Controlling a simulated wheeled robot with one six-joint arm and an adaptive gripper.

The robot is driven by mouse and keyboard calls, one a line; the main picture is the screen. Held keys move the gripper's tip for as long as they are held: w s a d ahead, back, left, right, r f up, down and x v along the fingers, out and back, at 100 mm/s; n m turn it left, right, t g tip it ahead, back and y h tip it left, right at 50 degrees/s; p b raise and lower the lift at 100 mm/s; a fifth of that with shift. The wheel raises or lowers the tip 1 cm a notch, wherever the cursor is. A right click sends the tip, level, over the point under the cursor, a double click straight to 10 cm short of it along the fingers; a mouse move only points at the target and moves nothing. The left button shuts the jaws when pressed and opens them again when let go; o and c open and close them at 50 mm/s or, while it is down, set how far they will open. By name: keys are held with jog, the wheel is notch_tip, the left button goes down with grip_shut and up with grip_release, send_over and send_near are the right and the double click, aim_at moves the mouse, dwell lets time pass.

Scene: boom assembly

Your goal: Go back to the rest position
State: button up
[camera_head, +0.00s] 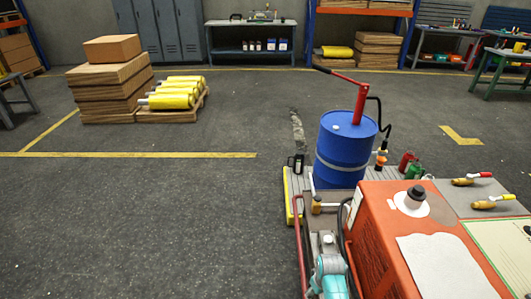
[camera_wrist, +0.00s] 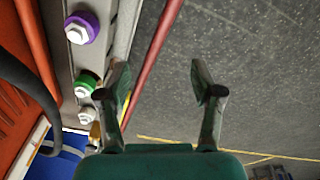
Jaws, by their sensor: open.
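My gripper (camera_wrist: 160,82) is open in the wrist view, with its two fingers apart and nothing between them. A long red bar (camera_wrist: 154,55) passes beyond the fingers, nearer the left one. Left of the gripper, a grey plate carries a white hex fitting with a purple ring (camera_wrist: 92,24) and one with a green ring (camera_wrist: 88,78); another pale fitting (camera_wrist: 84,117) is below them. In the head view, a teal and grey part of my arm (camera_head: 328,272) shows at the bottom, beside the orange tank. The fingertips cannot be made out there.
The orange tank (camera_head: 375,245) and a blue drum (camera_head: 345,150) with a red pump handle stand close on the right. A red rail (camera_head: 299,245) runs left of my arm. Stacked boxes (camera_head: 110,75) and yellow rolls (camera_head: 175,95) are farther off. The floor at left is clear.

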jog(key=s+f+m+t, duration=0.1)
jog(key=s+f+t, duration=0.3)
jog(key=s, duration=0.9)
jog(key=s+r+m+t, duration=0.1)
jog(key=s+r+t, duration=0.15)
jog(key=s, duration=0.95)
jog(key=s+r+m+t, duration=0.1)
jog(key=s+r+t, duration=0.1)
jog(key=s+r, duration=0.4)
jog(key=s+r+t, duration=0.2)
jog(key=s+r, duration=0.5)
jog(key=r, duration=0.8)
jog(key=s+r+m+t, duration=0.1)
jog(key=s+r+t, duration=0.2)
jog(key=s+r, duration=0.4)
notch_tip(320, 180, up, 4)
jog(key=shift+a+r+m, duration=0.15)
jog(key=shift+r+m, duration=0.1)
jog(key=shift+m, duration=0.05)
